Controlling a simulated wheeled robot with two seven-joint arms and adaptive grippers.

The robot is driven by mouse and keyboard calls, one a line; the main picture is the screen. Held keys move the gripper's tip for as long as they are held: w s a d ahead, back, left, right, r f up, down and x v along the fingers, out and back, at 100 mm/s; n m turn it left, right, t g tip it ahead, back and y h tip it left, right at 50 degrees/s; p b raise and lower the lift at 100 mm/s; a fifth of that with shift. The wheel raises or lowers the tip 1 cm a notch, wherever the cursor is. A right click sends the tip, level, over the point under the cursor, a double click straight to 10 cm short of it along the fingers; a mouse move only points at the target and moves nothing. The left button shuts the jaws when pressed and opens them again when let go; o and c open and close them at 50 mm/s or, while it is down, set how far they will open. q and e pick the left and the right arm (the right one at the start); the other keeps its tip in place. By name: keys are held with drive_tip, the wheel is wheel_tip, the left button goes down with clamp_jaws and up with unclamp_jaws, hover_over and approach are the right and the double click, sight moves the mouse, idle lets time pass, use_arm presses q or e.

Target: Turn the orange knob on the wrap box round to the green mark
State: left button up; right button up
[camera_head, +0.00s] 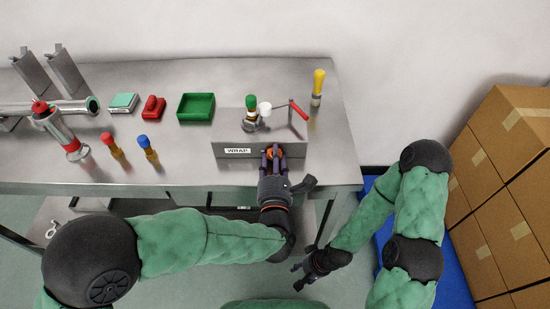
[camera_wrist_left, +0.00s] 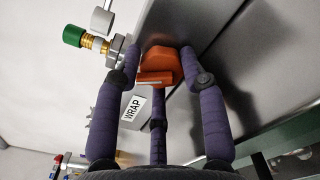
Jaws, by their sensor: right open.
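The wrap box (camera_head: 235,134) is a grey metal box with a white WRAP label at the front of the table. The orange knob (camera_head: 281,153) is on its front face, partly hidden by my left gripper (camera_head: 273,152). In the left wrist view, the knob (camera_wrist_left: 160,66) sits between the purple fingers of my left gripper (camera_wrist_left: 161,55). The side fingers appear to touch it, so the gripper looks shut on the knob. I cannot make out the green mark. My right gripper (camera_head: 302,277) is open and empty, low in front of the table.
On the box are a green-capped fitting (camera_head: 252,108), a white knob (camera_head: 265,109) and a red-handled crank (camera_head: 299,110). A yellow-handled tool (camera_head: 317,87) stands behind right. A green tray (camera_head: 196,107) and red and blue-handled tools stand left. Cardboard boxes (camera_head: 505,180) are stacked right.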

use_arm(q)
drive_tip(key=shift+d+r, duration=0.1)
drive_tip(key=shift+m+b, duration=0.3)
drive_tip(key=shift+m, duration=0.5)
drive_tip(key=shift+r, duration=0.3)
idle(0.5)
drive_tip(key=o, duration=1)
drive_tip(key=shift+d, duration=0.1)
drive_tip(key=shift+o, duration=0.6)
drive_tip(key=shift+d+f, duration=0.1)
drive_tip(key=shift+f, duration=0.1)
drive_tip(key=shift+f, duration=0.1)
